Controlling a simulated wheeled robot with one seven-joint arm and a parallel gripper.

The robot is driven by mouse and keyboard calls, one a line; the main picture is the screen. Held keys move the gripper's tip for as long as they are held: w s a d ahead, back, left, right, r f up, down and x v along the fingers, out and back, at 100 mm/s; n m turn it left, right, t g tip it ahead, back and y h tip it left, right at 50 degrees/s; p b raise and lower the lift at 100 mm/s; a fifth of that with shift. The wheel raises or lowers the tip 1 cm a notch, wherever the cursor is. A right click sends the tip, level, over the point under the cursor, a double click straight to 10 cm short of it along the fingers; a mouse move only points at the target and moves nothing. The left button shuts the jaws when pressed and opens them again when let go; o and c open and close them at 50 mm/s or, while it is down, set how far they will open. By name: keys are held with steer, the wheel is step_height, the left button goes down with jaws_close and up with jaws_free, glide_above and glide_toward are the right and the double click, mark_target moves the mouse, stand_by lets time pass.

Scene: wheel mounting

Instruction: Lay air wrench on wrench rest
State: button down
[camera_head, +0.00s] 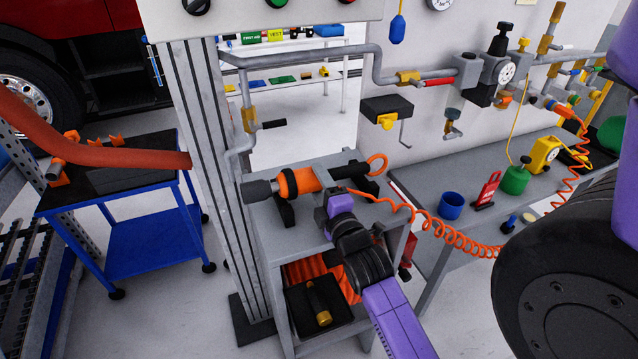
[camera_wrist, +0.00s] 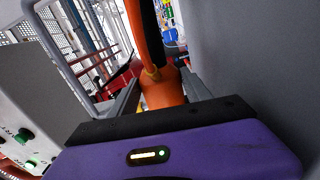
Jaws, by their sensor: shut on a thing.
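The air wrench (camera_head: 299,182) has an orange body, a grey nose to the left and a black end to the right. It lies about level over the grey stand. My gripper (camera_head: 327,202) is shut on it from the front right. The wrench rest shows as black supports (camera_head: 285,211) on the stand top, one under the nose side and one near the black end. I cannot tell whether the wrench touches them.
An orange coiled hose (camera_head: 450,236) runs from the wrench to the wall piping. A grey post (camera_head: 213,150) stands close on the left. A bench (camera_head: 425,190) with a blue cup (camera_head: 451,206) is to the right. A black tyre (camera_head: 560,275) fills the lower right.

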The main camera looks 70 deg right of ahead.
steer(key=shift+f+b, duration=0.35)
steer(key=shift+f, duration=0.35)
steer(key=shift+c, duration=1.9)
jaws_free()
steer(key=shift+s, duration=0.1)
steer(key=shift+f, duration=0.3)
steer(key=shift+s+a+f, duration=0.15)
steer(key=shift+s+a, duration=0.2)
steer(key=shift+s, duration=0.05)
steer(key=b+v, duration=0.1)
steer(key=v, duration=0.5)
steer(key=shift+s+a+r+b, duration=0.1)
steer(key=shift+a+r+b, duration=0.15)
steer(key=shift+a+b, duration=0.1)
steer(key=shift+r, duration=0.1)
steer(key=shift+r+m, duration=0.1)
steer(key=shift+m, duration=0.2)
